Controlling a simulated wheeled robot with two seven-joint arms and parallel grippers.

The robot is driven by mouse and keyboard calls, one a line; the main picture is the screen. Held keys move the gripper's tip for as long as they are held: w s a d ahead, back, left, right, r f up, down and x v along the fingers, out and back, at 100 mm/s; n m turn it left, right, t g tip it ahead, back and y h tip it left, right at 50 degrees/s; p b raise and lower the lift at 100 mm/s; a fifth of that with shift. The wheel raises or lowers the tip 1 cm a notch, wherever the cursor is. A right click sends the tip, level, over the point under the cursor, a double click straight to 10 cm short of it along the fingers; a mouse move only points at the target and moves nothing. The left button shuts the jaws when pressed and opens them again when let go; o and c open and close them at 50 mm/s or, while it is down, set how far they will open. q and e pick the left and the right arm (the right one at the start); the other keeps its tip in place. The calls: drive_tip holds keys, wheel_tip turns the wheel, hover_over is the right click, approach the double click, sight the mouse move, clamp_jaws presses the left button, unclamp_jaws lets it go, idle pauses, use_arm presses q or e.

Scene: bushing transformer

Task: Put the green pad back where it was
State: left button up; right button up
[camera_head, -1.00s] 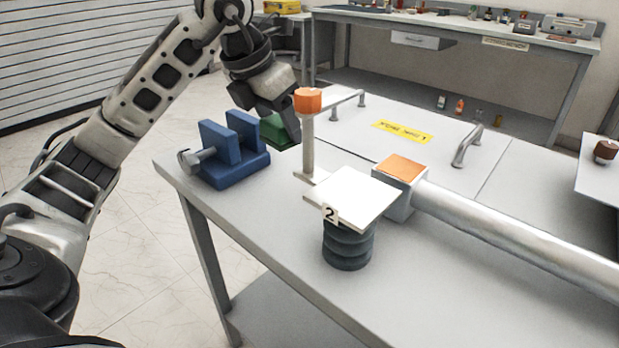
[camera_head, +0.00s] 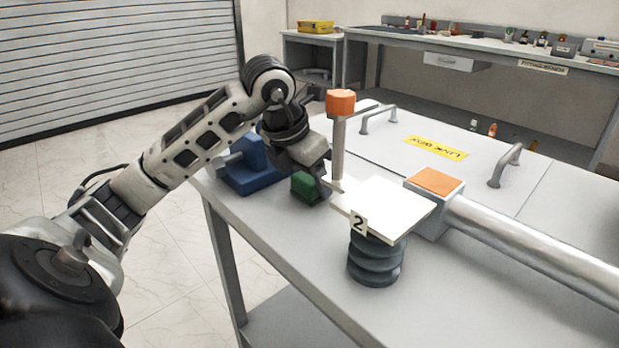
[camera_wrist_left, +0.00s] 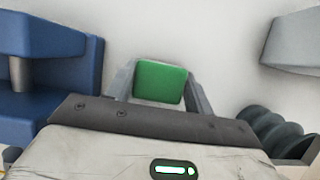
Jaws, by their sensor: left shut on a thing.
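The green pad (camera_head: 307,188) is in my left gripper (camera_head: 318,178), between the blue vise and the white plate marked 2. In the left wrist view the green pad (camera_wrist_left: 160,82) sits between the two grey fingers of the left gripper (camera_wrist_left: 160,92), which are shut on it. In the head view the gripper and wrist cover its upper part. I cannot tell whether its underside touches the table. My right gripper is in no view.
The blue vise (camera_head: 247,178) stands close on the left, the orange-capped post (camera_head: 339,140) just behind. The white plate (camera_head: 385,207) on a dark ribbed insulator (camera_head: 374,262) is close on the right. An orange-topped block (camera_head: 437,183) joins a silver pipe (camera_head: 530,240). The table's front is clear.

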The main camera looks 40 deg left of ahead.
use_arm(q)
drive_tip(key=shift+f, duration=0.15)
drive_tip(key=o, duration=0.9)
drive_tip(key=shift+o, duration=0.2)
drive_tip(key=shift+r, duration=0.35)
drive_tip(key=p+v, duration=0.2)
drive_tip(key=v, duration=0.9)
drive_tip(key=shift+s+r, duration=0.15)
drive_tip(key=shift+r, duration=0.15)
